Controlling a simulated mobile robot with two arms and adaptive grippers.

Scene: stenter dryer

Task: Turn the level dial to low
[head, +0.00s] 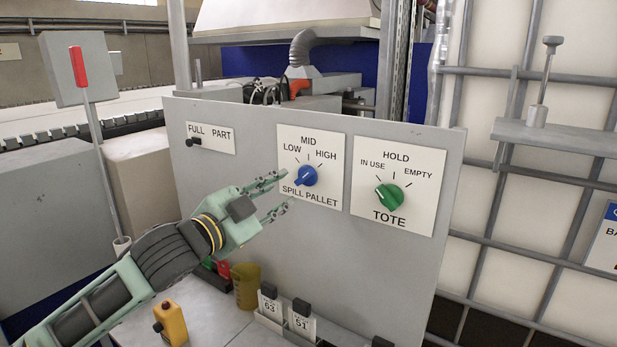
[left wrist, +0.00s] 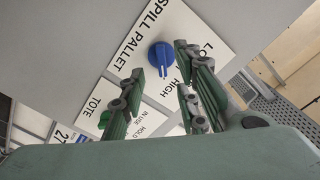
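The level dial is a blue knob (head: 305,176) on a white plate (head: 325,143) marked LOW, MID, HIGH and SPILL PALLET. Its pointer appears turned toward HIGH. The blue knob also shows in the left wrist view (left wrist: 161,56), its pointer toward the HIGH label. My left gripper (head: 283,195) is open and empty, its fingers spread just left of and below the knob in the head view. In the left wrist view its fingers (left wrist: 155,62) are apart, with the knob near the tips but not clasped. They hide part of the plate. My right gripper is not in view.
A green TOTE dial (head: 389,196) sits right of the blue knob on the same grey panel (head: 420,265). A small black FULL/PART switch (head: 194,142) is at upper left. Below are a yellow cup (head: 246,286) and numbered tags (head: 301,320). A red-handled lever (head: 77,66) stands left.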

